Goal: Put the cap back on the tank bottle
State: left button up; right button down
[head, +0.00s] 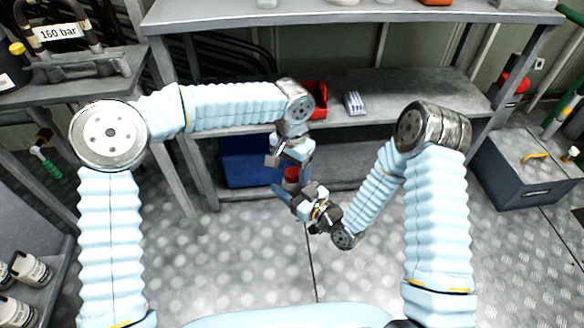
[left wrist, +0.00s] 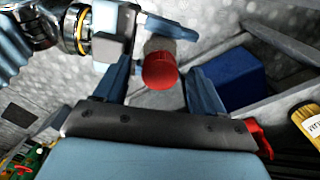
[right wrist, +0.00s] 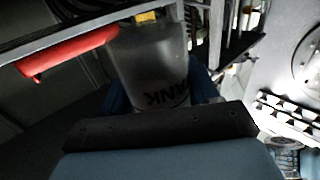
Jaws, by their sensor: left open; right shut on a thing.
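My right gripper (head: 291,190) is shut on the tank bottle, a pale translucent container (right wrist: 152,60) with dark lettering that appears upside down in the right wrist view. The red cap (head: 291,173) shows at the bottle's upper end. In the left wrist view the cap (left wrist: 160,72) faces the camera, with the pale bottle behind it. I cannot tell how firmly it is seated. My left gripper (head: 282,162) is open just above the cap. Its fingers (left wrist: 163,80) lie on either side, with gaps. The bottle's mouth is hidden.
A blue bin (head: 245,163) stands on the low shelf behind the grippers. A red bin (head: 316,98) and a small striped box (head: 354,102) are on the shelf above. A dark chest (head: 528,165) stands at the right. The floor (head: 260,255) nearby is clear.

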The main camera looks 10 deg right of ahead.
pick_arm(q)
notch_tip(320, 180, up, 12)
dwell(0.4)
jog(key=shift+f, duration=0.15)
jog(key=w+a+f+n+t+h, duration=0.1)
jog(key=w+a+f+t+h, duration=0.15)
jog(key=a+f, duration=0.45)
jog(key=w+a+f+n+t+h, duration=0.1)
jog(key=w+a+f+h, duration=0.15)
jog(key=f, duration=0.75)
jog(key=s+a+f+n+g, duration=0.1)
jog(key=s+a+f+n, duration=0.2)
jog(key=s+f, duration=0.7)
jog(key=s+a+f+n+g, duration=0.2)
jog(key=s+f+n, duration=0.3)
jog(key=s+f, duration=0.5)
jog(key=s+a, duration=0.1)
jog(key=s, duration=0.3)
jog(key=shift+s+a+y, duration=0.2)
jog(key=shift+a+y, duration=0.1)
jog(key=shift+y, duration=0.1)
